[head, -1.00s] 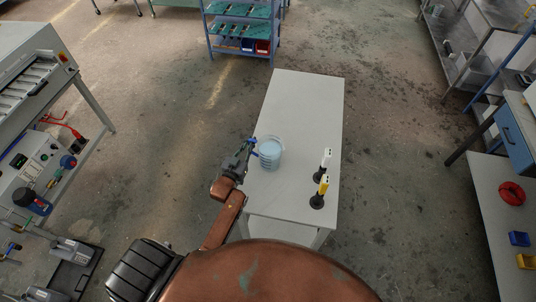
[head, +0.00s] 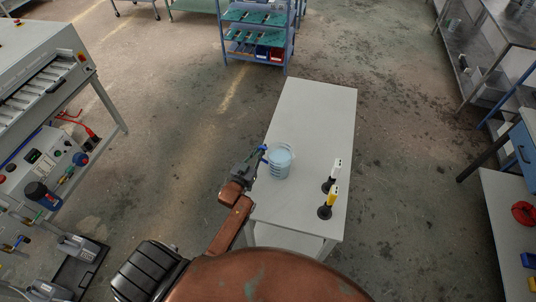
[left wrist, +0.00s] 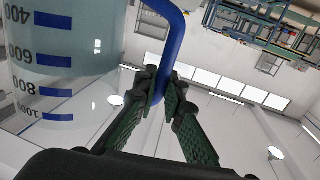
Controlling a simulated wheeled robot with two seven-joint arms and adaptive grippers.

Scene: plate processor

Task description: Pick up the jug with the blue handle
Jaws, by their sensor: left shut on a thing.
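The jug (head: 281,163) is a clear measuring jug with pale blue contents and a blue handle (head: 264,149). It is at the left edge of the white table (head: 308,112), with its handle on the left side. My left gripper (head: 259,154) is shut on the handle. In the left wrist view the fingers (left wrist: 165,92) close around the blue handle (left wrist: 174,45), and the jug's scaled wall (left wrist: 85,75) fills the left. I cannot tell whether the jug's base touches the table. My right gripper is not in view.
A white-topped tool (head: 334,172) and a yellow-topped tool (head: 328,200) stand on black bases at the table's right front. A machine bench (head: 45,165) is at the left and a shelf rack (head: 256,35) behind. The table's far half is clear.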

